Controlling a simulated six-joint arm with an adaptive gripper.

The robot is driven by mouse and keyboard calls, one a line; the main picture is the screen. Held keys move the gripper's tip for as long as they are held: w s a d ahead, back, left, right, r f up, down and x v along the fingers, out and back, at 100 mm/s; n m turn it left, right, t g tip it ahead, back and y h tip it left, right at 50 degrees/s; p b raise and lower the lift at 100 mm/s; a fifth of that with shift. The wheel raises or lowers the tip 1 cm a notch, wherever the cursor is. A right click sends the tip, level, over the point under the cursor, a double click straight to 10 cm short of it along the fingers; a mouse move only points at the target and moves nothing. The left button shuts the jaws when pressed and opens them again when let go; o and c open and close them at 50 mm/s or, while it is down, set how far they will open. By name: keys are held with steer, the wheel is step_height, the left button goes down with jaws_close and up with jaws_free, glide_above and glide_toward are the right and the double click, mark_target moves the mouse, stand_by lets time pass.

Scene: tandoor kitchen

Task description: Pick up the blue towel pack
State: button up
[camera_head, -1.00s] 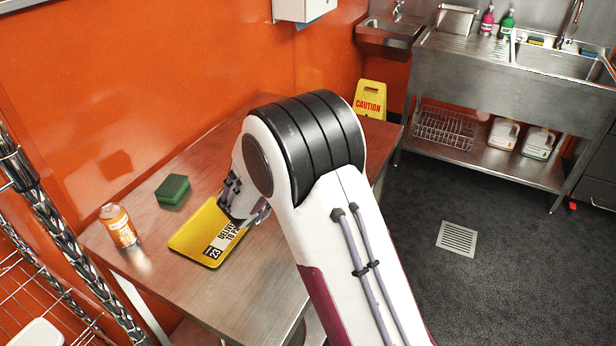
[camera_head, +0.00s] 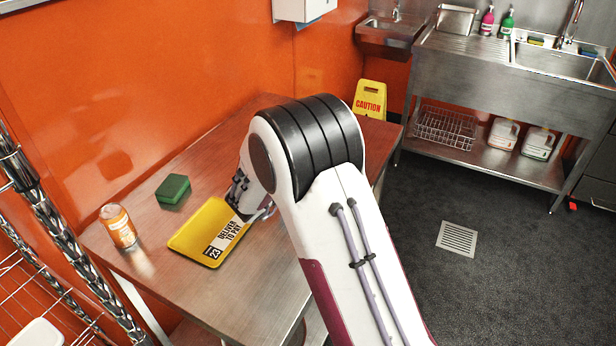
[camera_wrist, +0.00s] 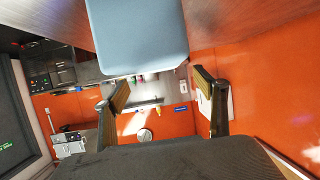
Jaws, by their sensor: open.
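The blue towel pack (camera_wrist: 138,36) shows in the wrist view as a pale blue block with rounded corners, at the top centre and cut off by the top edge. In the head view I cannot see it; my arm may hide it. My gripper (camera_wrist: 160,82) is open in the wrist view, with its two fingers well apart and no object held between them. The pack is just beyond the fingertips, toward the top of that view. In the head view, most of my gripper is hidden behind my wrist, above the table's middle.
The steel table (camera_head: 165,276) stands against an orange wall. A yellow caution sign (camera_head: 370,98) stands beyond the table. The table's front left is clear.

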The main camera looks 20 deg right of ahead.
steer(key=shift+f+x, duration=0.15)
steer(key=shift+x, duration=0.85)
steer(key=shift+f+x, duration=0.15)
steer(key=shift+x, duration=0.85)
steer(key=shift+w+d+f, duration=0.25)
steer(key=shift+d, duration=0.1)
steer(key=c, duration=1.4)
